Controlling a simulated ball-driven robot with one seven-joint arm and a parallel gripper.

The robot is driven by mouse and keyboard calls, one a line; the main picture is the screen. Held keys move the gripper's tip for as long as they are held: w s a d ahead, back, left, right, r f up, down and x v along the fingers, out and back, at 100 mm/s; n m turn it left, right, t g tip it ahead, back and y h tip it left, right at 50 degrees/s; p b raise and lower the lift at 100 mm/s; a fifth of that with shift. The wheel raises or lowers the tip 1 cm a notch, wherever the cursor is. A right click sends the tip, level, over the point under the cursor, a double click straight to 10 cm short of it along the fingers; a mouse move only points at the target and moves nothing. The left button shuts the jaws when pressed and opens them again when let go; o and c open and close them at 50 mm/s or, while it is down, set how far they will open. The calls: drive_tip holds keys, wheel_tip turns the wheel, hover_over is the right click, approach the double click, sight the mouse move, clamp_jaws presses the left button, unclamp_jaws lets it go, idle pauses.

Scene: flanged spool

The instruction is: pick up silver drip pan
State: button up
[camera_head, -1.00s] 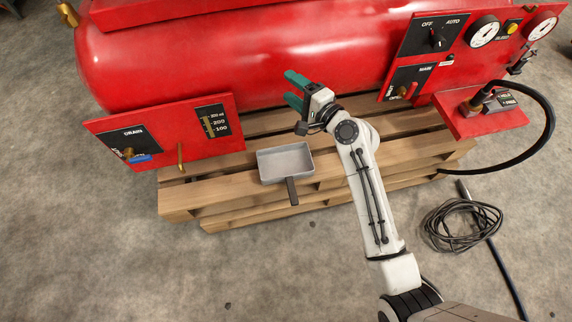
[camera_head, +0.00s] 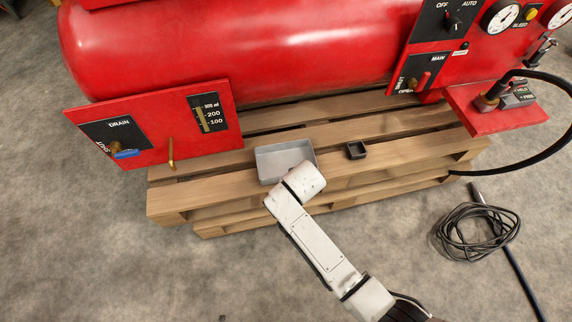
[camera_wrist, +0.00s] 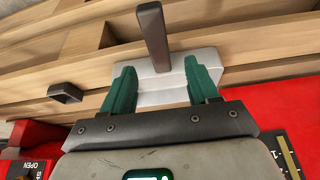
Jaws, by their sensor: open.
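The silver drip pan (camera_head: 283,158) sits on the wooden pallet in front of the red tank. My arm's end covers its front right part and its handle in the head view. In the wrist view the pan (camera_wrist: 160,90) shows between and beyond the fingers, with its dark handle (camera_wrist: 153,35) pointing up in the picture. My gripper (camera_wrist: 158,68) has green fingers, is open, and holds nothing that I can see. I cannot tell whether the fingers touch the pan. The gripper is hidden behind my arm in the head view.
The pallet (camera_head: 400,150) carries a small black square box (camera_head: 356,150) right of the pan. The drain panel (camera_head: 155,125) with its brass pipe (camera_head: 170,153) stands close to the pan's left. A coiled black cable (camera_head: 475,232) lies on the floor at right.

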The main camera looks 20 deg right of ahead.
drive_tip(key=b+x, duration=0.4)
drive_tip(key=x, duration=0.3)
drive_tip(key=shift+w+f, duration=0.25)
drive_tip(key=shift+c, duration=0.3)
clamp_jaws()
